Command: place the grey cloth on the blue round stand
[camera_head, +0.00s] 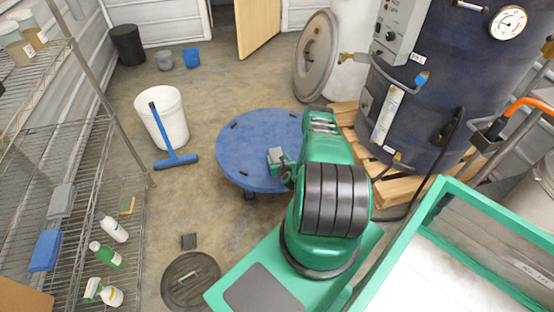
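The blue round stand (258,124) is a low disc on the floor in the middle of the head view. A grey folded piece that looks like the grey cloth (61,201) lies on the wire rack at the left, above a blue folded cloth (46,250). My green arm reaches out over the right side of the stand and hides part of it. My gripper (277,157) shows small over the stand's front right part, far from the rack. I cannot tell whether its fingers are apart or whether it holds anything.
A white bucket (163,118) and a blue squeegee (170,140) stand left of the blue stand. Several bottles stand on the rack (100,150). A dark tank on a wooden pallet (405,178) is at the right.

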